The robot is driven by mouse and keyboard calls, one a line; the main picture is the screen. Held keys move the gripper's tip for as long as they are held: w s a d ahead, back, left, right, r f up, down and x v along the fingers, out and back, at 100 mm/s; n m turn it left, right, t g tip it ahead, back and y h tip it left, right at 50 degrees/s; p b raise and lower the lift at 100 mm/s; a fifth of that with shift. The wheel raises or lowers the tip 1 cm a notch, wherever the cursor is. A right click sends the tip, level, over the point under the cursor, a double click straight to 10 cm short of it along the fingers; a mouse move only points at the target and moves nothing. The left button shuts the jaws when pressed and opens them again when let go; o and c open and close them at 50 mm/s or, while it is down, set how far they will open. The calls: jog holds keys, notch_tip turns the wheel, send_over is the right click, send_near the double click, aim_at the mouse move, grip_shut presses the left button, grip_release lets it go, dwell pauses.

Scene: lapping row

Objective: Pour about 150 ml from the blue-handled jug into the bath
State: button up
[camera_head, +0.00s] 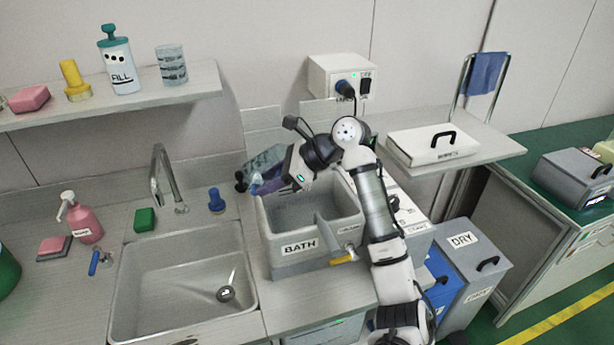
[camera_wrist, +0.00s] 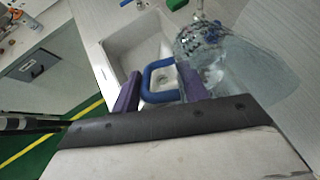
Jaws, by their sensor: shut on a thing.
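The bath (camera_head: 290,266) is a grey open basin labelled BATH, in the middle of the head view, with a divider and a yellow-handled tap at its front. The clear jug (camera_head: 264,164) is partly hidden behind my wrist, at the bath's back left corner. In the wrist view the jug (camera_wrist: 242,75) lies at the upper right, with its blue handle (camera_wrist: 150,78) between my purple fingers. My gripper (camera_wrist: 160,92) is shut on that handle. It also shows in the head view (camera_head: 256,183). The liquid level and the jug's exact tilt are unclear.
A sink (camera_head: 130,290) with a faucet (camera_head: 162,175) lies left of the bath. A blue knob-like piece (camera_head: 216,201) and a green block (camera_head: 145,220) stand behind the sink. A shelf (camera_head: 200,85) holds a FILL bottle (camera_head: 118,65). A white case (camera_head: 433,145) sits at right.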

aim_at(255, 189)
jog(key=shift+p, duration=0.3)
jog(key=shift+a+h+p, duration=0.1)
jog(key=shift+h+p, duration=0.2)
jog(key=shift+p, duration=0.05)
jog(key=shift+a+f+h, duration=0.1)
jog(key=shift+f+h, duration=0.2)
jog(key=shift+h, duration=0.2)
jog(key=shift+a+r+h, duration=0.4)
jog(key=shift+a+h, duration=0.05)
jog(key=shift+h, duration=0.65)
jog(key=shift+w+a+r+h, duration=0.1)
jog(key=shift+a+h, duration=0.8)
jog(key=shift+h, duration=0.1)
jog(key=shift+w+a+f+h, duration=0.1)
jog(key=shift+a+f+h, duration=0.25)
jog(key=shift+h, duration=0.35)
jog(key=shift+a+r+g+h, duration=0.3)
jog(key=shift+a+r+h, duration=0.15)
jog(key=shift+h, duration=0.35)
jog(key=shift+w+a+f+h, duration=0.1)
jog(key=shift+a+f+h, duration=0.4)
jog(key=shift+a+h, duration=0.4)
jog(key=shift+d+f, duration=0.1)
jog(key=shift+d, duration=0.05)
